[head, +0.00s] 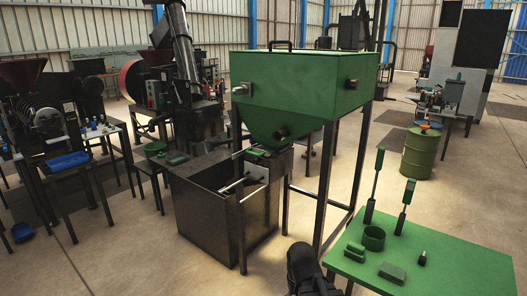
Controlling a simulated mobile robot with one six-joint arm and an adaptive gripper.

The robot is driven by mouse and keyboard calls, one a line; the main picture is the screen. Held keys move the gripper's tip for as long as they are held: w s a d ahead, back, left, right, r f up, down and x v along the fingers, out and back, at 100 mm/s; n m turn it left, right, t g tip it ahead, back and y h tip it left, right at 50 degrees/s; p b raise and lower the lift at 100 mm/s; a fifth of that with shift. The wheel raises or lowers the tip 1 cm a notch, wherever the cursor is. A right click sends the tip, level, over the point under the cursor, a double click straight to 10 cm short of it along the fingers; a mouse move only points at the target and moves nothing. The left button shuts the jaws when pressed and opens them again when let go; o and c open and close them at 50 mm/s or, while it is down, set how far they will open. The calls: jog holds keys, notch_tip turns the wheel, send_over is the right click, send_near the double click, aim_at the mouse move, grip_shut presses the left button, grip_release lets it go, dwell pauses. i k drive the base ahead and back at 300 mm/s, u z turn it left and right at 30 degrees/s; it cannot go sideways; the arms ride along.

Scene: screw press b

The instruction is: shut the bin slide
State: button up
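The green bin (300,85) is a large hopper with a handle on its lid, standing on dark legs. Its tapered bottom ends above a slide assembly (257,172) with pale rods and a grey plate. A small green piece (257,151) lies at the top of this assembly. The slide appears to stick out toward the left-front of the bin, but its exact position is too small to tell. A black part (305,268) at the bottom edge looks like my gripper or wrist. It is well apart from the slide, and its fingers cannot be made out.
A dark open-topped box (225,225) stands below the bin's outlet. A green drum (420,152) stands behind. Floor is free right of the box.

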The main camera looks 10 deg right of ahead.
aim_at(259, 150)
jog(key=i, duration=0.4)
jog(key=u, duration=0.05)
jog(key=k, duration=1.3)
jog(key=u, duration=0.7)
jog(key=i, duration=2)
jog(key=z, duration=0.25)
